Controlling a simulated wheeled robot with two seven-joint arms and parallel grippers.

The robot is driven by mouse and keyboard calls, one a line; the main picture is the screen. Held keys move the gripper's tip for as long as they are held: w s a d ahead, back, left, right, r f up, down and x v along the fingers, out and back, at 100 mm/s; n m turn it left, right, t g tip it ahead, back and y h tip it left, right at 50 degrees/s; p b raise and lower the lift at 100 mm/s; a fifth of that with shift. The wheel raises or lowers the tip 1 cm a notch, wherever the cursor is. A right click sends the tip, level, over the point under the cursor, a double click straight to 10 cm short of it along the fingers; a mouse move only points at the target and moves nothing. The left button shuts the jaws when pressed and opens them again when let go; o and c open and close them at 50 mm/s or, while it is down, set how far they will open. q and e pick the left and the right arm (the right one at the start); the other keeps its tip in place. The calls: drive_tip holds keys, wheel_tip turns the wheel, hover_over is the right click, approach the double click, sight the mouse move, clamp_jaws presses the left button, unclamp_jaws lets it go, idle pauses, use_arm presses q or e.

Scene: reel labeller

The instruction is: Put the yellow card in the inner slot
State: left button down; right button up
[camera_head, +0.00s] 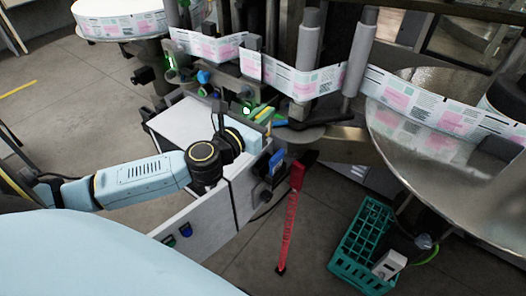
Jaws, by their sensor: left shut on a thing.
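My left gripper (264,127) is at the labelling machine, at the end of my pale blue arm that comes in from the left. It is small in the picture and seen from behind, and its wrist hides most of its fingers. A small yellow piece, which looks like the yellow card (265,116), shows at its fingertips, and the gripper is shut on it. The inner slot cannot be made out; the machine parts around the fingertips are too small and partly covered. My right gripper is not in view.
A printed label web (300,78) runs across the machine past two grey rollers. A large metal disc (430,150) is at the right. A white panelled cabinet (190,222) stands below my arm. A red post (290,215) and a green crate (345,262) are on the floor.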

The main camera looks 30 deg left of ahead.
use_arm(q)
wheel_tip(320, 180, down, 6)
drive_tip(key=shift+r+b, duration=0.1)
drive_tip(key=shift+b, duration=0.8)
drive_tip(key=shift+f+b, duration=1.05)
drive_tip(key=shift+f, duration=1.2)
drive_tip(key=shift+f+b, duration=0.45)
drive_tip(key=shift+f, duration=0.2)
drive_tip(key=c, duration=1.5)
unclamp_jaws()
drive_tip(key=shift+r, duration=0.1)
